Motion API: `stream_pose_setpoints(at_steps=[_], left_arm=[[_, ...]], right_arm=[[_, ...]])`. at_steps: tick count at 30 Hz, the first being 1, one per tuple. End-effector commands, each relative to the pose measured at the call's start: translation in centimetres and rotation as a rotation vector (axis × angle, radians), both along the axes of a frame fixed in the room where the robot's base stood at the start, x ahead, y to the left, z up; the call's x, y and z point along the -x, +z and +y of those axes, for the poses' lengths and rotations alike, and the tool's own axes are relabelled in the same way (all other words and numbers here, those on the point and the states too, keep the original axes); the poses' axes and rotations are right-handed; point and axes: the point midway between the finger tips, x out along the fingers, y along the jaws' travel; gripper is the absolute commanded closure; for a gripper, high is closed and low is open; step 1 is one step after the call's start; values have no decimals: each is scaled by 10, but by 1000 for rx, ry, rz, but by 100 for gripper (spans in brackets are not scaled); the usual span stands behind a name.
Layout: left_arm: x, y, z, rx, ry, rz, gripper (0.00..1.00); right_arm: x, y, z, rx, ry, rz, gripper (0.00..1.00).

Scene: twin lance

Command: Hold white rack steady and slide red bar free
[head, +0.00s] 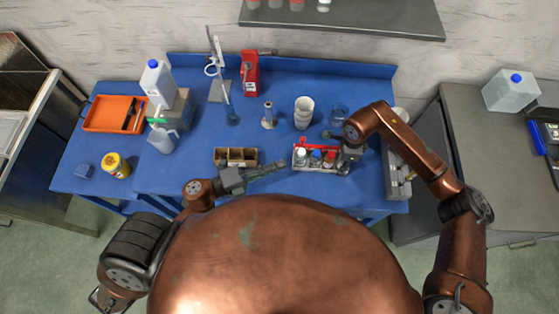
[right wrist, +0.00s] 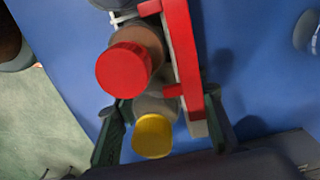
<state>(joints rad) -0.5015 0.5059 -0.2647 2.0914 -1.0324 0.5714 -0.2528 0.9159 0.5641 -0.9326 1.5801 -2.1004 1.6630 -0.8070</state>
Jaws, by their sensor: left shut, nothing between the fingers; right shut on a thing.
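The white rack (head: 298,163) stands on the blue bench, right of centre, and holds several capped bottles. The red bar (head: 306,142) lies along its back side; in the right wrist view the red bar (right wrist: 186,60) runs along the rack's long edge. My right gripper (head: 345,160) is at the rack's right end. In the right wrist view its fingers stand on both sides of the rack end, around a yellow-capped bottle (right wrist: 153,136), shut on the rack. My left gripper (head: 272,168) is shut and empty, left of the rack and apart from it.
A brown compartment box (head: 236,164) sits just behind my left gripper. White cups (head: 303,112), a glass beaker (head: 338,115) and a small cylinder (head: 268,117) stand behind. A grey tray (head: 397,182) is at the right edge.

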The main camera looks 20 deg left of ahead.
Motion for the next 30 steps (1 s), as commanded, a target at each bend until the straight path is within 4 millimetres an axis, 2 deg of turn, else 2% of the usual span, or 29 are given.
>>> stream_pose_setpoints(at_steps=[2, 3, 11, 19, 22, 26, 30], left_arm=[[0, 0, 0, 0, 0, 0, 100], [0, 0, 0, 0, 0, 0, 100], [0, 0, 0, 1, 0, 1, 100], [0, 0, 0, 1, 0, 1, 100], [0, 0, 0, 1, 0, 1, 100], [0, 0, 0, 1, 0, 1, 100], [0, 0, 0, 1, 0, 1, 100]], right_arm=[[0, -1, 0, 0, -1, 0, 88], [0, -1, 0, 0, -1, 0, 58], [0, 0, 0, 0, 0, 0, 41], [0, 1, 0, 0, 0, -1, 41], [-1, 7, 0, -1, 1, -1, 41], [-1, 26, 0, -1, 1, -4, 41], [-2, 56, 0, 0, 1, -5, 41]])
